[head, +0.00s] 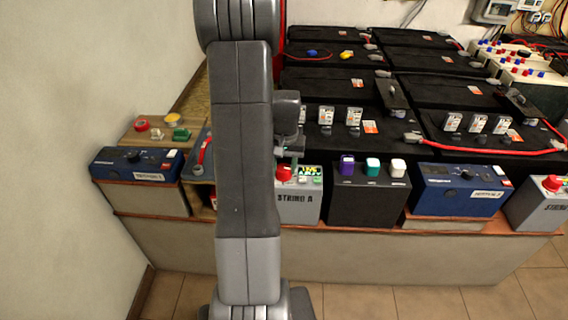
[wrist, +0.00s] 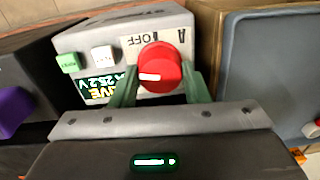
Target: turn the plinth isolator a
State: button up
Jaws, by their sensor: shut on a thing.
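The plinth isolator A is the red rotary knob (wrist: 160,70) on a grey box (head: 297,209) labelled STRING A. In the wrist view the knob's white mark points left; a plate behind it reads OFF and I, seen upside down. My gripper (wrist: 161,80) is shut on the knob, with one green finger on each side. In the head view my gripper (head: 289,158) is over the box, partly hidden by my arm; the red knob (head: 284,173) shows just below it. A lit display (wrist: 102,88) on the box reads LIVE and about 25.2 V.
A green button (wrist: 68,62) and a white button (wrist: 102,54) sit close by the knob. A black box (head: 368,204) with purple, teal and white knobs stands to the right. A blue unit (head: 458,192) stands further right. Black batteries (head: 335,85) fill the bench behind.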

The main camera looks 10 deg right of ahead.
aim_at(285, 167)
jog(key=shift+r+n, duration=0.1)
jog(key=shift+n, duration=1.2)
jog(key=o, duration=1)
jog(key=r+p, duration=0.1)
jog(key=r, duration=0.6)
jog(key=r+p, duration=0.1)
jog(key=r, duration=0.5)
jog(key=shift+d+r, duration=0.2)
jog(key=shift+r, duration=0.15)
jog(key=f+b, duration=0.1)
jog(key=f, duration=1.3)
jog(key=shift+a+b, duration=0.2)
jog(key=shift+b, duration=0.15)
jog(key=shift+r, duration=0.1)
